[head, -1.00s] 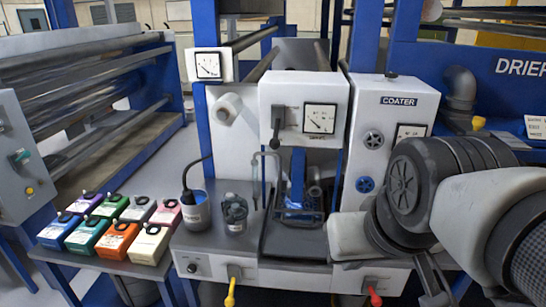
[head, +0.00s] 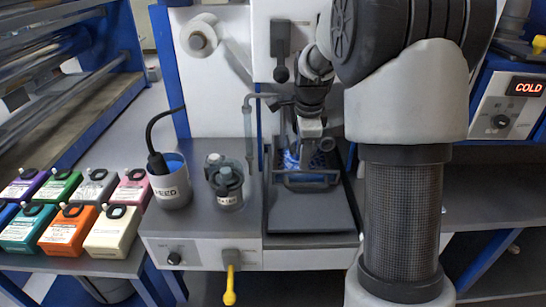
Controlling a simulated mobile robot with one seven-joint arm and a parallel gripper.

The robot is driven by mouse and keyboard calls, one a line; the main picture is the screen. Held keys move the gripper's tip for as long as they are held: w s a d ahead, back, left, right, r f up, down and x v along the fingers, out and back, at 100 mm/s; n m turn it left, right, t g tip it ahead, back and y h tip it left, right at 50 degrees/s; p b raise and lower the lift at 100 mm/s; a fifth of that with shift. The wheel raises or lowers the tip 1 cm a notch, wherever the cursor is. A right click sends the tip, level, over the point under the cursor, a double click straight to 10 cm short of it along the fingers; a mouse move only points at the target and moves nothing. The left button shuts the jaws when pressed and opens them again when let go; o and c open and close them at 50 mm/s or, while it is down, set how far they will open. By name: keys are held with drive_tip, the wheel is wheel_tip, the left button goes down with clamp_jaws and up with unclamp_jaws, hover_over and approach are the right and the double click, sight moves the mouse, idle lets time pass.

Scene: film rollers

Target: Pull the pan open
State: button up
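The pan looks to be the dark tray (head: 308,215) low in the middle of the coater, between two white panels. A grey bar like a handle (head: 305,180) stands up across it. Something blue (head: 291,160) shows behind the bar. My gripper (head: 312,148) points down over the back of the tray, just above and behind the bar as seen here. Its fingers are small and dark against the machine, so I cannot tell whether they are open or touch the bar. My arm hides the right side of the coater.
A cup marked FEED (head: 171,185) and a lidded jar (head: 229,190) stand left of the tray, with a bent pipe (head: 248,125) beside it. A yellow-handled valve (head: 230,285) hangs at the front. Coloured boxes (head: 73,228) fill the left bench. A COLD display (head: 527,87) is at right.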

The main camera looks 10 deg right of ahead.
sight(299, 186)
drive_tip(key=w+f, duration=0.1)
drive_tip(key=f, duration=0.3)
drive_tip(key=f+b, duration=0.1)
drive_tip(key=f, duration=0.3)
drive_tip(key=w+f+b, duration=0.1)
drive_tip(key=f, duration=0.3)
drive_tip(key=shift+w+d+f, duration=0.2)
drive_tip(key=shift+w+d, duration=0.1)
clamp_jaws()
